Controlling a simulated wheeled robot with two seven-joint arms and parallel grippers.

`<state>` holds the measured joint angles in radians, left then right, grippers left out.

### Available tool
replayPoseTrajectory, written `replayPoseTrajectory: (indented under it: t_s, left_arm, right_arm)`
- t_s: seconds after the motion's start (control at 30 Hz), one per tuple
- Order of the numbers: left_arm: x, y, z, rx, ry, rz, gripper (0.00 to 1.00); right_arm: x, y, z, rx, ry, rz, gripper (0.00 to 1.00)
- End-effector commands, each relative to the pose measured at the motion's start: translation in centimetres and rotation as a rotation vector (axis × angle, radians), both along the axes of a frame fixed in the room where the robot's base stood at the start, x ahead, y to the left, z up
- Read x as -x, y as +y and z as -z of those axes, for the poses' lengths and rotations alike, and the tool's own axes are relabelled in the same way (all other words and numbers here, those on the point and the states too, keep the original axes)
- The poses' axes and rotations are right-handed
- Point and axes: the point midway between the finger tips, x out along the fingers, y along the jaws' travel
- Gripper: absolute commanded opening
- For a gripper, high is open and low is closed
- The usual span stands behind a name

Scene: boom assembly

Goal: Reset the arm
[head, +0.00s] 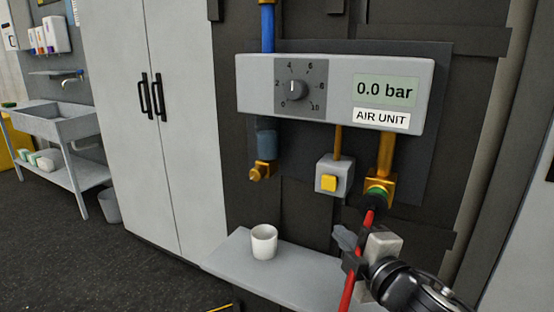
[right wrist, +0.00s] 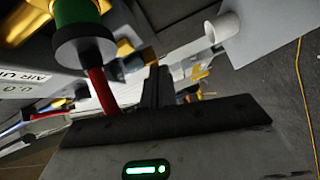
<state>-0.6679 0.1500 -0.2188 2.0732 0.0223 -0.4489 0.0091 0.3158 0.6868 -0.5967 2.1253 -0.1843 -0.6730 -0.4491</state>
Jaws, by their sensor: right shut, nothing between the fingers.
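My right gripper (head: 347,250) is in the lower right of the head view, close beside the red hose (head: 368,222). Its fingers are shut with nothing between them. The hose hangs from a black connector with a green ring (head: 378,193), under the brass fitting at the right end of the air unit (head: 336,95). In the right wrist view the shut fingers (right wrist: 157,85) point past the connector (right wrist: 84,42) and the red hose (right wrist: 102,90). I cannot tell whether the gripper touches the hose. My left gripper is not in view.
A white cup (head: 264,242) stands on the grey shelf (head: 225,257) below the unit. A box with a yellow button (head: 328,183) and a brass valve (head: 262,171) hang under the unit. A tall grey cabinet (head: 150,180) and a sink bench (head: 62,125) are to the left.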

Motion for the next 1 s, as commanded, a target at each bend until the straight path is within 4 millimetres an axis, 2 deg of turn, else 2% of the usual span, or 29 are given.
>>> replayPoseTrajectory:
  t_s: [0.03, 0.17, 0.2, 0.3, 0.43, 0.5, 0.63, 1.0]
  left_arm:
    - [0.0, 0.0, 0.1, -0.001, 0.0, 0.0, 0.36]
    - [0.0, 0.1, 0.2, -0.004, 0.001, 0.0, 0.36]
    - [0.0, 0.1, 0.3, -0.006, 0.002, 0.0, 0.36]
    - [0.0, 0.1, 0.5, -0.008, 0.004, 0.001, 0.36]
    - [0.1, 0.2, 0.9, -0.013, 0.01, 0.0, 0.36]
    - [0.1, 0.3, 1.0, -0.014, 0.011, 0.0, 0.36]
    - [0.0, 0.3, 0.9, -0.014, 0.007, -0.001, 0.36]
    - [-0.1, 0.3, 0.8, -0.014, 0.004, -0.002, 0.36]
  right_arm:
    - [1.3, 0.8, 3.5, -0.109, 0.098, 0.002, 0.0]
    - [5.3, 1.8, 11.3, -0.423, 0.336, 0.056, 0.0]
    - [6.9, 2.0, 13.5, -0.52, 0.405, 0.087, 0.0]
    - [11.1, 1.9, 18.8, -0.744, 0.566, 0.193, 0.0]
    - [16.5, 1.3, 23.9, -0.97, 0.714, 0.348, 0.0]
    - [18.9, 1.0, 25.6, -1.052, 0.762, 0.419, 0.0]
    - [21.4, 0.6, 27.3, -1.133, 0.807, 0.496, 0.0]
    - [21.9, 0.5, 27.6, -1.148, 0.815, 0.511, 0.0]
